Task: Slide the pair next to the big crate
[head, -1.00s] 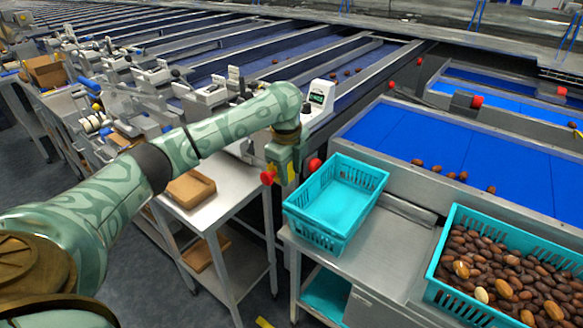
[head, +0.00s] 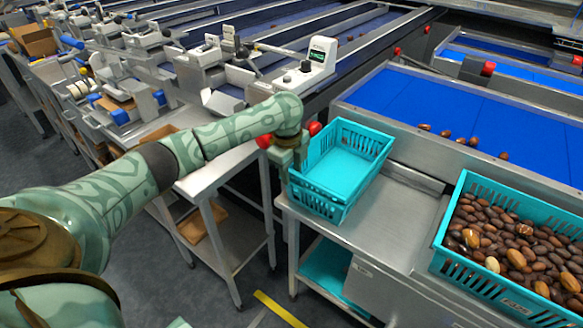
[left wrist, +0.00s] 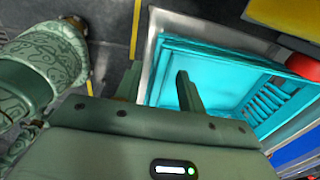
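The pair is two turquoise slatted crates (head: 337,172), nested one in the other, the top one empty, standing on the left part of a steel table. The big crate (head: 492,284), turquoise and full of brown dates, stands to their right with a gap of bare steel between. My left gripper (head: 291,172) is at the pair's left wall. In the left wrist view its fingers (left wrist: 158,86) are apart, one over the inside of the pair (left wrist: 210,75), the other outside the rim. Whether they touch the wall is hidden. My right gripper is not in view.
The steel table (head: 385,225) is clear between the crates. A blue conveyor belt (head: 440,105) with several dates runs behind it. A red button (head: 315,128) is close behind my left gripper. Another steel table (head: 225,165) stands to the left.

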